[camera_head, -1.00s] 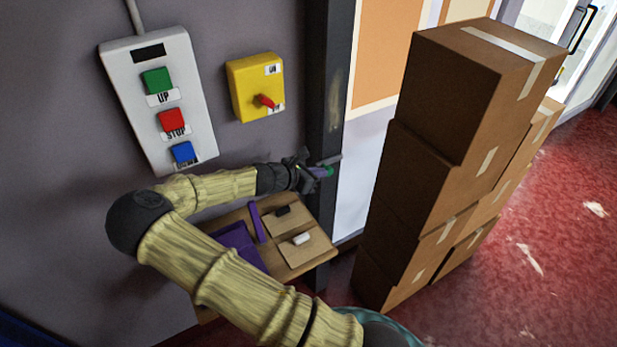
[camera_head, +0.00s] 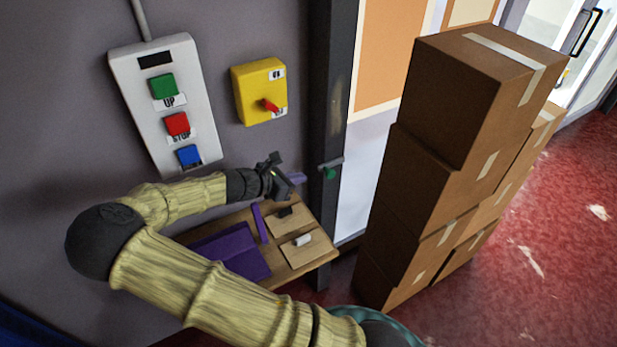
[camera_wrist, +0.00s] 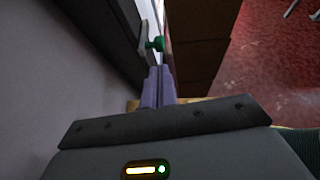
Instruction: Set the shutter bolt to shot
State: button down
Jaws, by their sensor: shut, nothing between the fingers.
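The shutter bolt (camera_head: 331,163) is a grey bar with a green knob (camera_head: 330,173), mounted on the dark upright post right of the control box. In the wrist view the green knob (camera_wrist: 156,44) shows just beyond my fingertips, beside the grey bar. My gripper (camera_head: 299,178) has purple fingers, shut with nothing between them. It is a short way left of the knob and apart from it in the head view. In the wrist view the fingers (camera_wrist: 158,75) point toward the knob. Whether the bolt is shot or drawn I cannot tell.
A wall box (camera_head: 166,104) with UP, STOP and a blue button and a yellow switch box (camera_head: 259,91) hang on the wall. A wooden shelf (camera_head: 322,258) holds purple items and small blocks below my arm. Stacked cartons (camera_head: 467,98) stand right of the post.

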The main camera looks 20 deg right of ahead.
jog(key=v, duration=0.4)
jog(key=shift+s+a+r, duration=0.1)
jog(key=shift+a+r, duration=0.1)
jog(key=shift+a, duration=0.1)
jog(key=s+d+f+m+g+y, duration=0.25)
jog(key=s+f+m+y, duration=0.3)
jog(key=s+m, duration=0.35)
jog(key=s+a+r+m+t+y, duration=0.2)
jog(key=s+a+r+m+y, duration=0.4)
jog(key=m, duration=0.5)
notch_tip(320, 180, up, 3)
jog(key=s, duration=0.2)
jog(key=shift+s+m+y, duration=0.35)
jog(key=shift+s+m, duration=0.05)
